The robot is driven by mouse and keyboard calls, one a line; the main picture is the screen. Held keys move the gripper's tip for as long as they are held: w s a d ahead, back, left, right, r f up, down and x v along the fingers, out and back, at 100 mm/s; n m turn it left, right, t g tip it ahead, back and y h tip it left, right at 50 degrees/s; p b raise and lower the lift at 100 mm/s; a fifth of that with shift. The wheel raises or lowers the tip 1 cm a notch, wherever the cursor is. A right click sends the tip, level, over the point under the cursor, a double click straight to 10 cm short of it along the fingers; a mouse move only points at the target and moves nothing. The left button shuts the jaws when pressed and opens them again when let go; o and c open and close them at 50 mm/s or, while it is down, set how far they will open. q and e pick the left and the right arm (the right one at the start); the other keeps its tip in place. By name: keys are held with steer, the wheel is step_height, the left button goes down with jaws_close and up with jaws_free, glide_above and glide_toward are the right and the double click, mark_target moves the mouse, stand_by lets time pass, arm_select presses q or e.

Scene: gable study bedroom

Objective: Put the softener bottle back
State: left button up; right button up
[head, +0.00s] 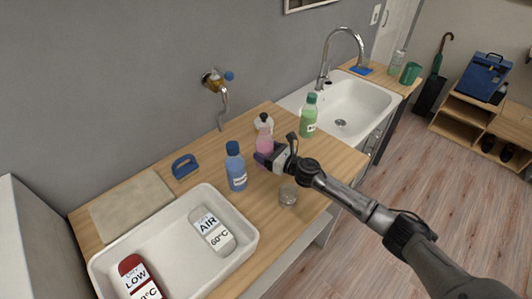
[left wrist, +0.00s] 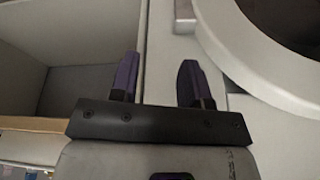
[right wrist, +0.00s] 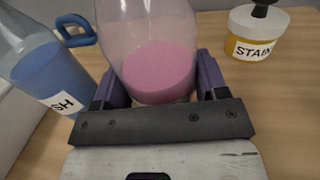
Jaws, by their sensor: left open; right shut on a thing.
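The pink bottle (right wrist: 158,70) fills the space between the fingers in the right wrist view. My left gripper (left wrist: 158,78) is open and empty, in front of white surfaces with a round opening; it is out of the head view.
A blue bottle (head: 236,168) stands close left of the pink one. A small glass jar (head: 288,194) is near the front edge. A green bottle (head: 309,116) stands by the sink (head: 362,104). A white tray (head: 247,243) holds two tags.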

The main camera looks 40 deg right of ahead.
steer(key=shift+d+r, duration=0.1)
steer(key=o, duration=1.1)
steer(key=shift+f, duration=0.2)
steer(key=shift+r, duration=0.1)
steer(key=shift+s+r, duration=0.1)
steer(key=shift+v, duration=3.65)
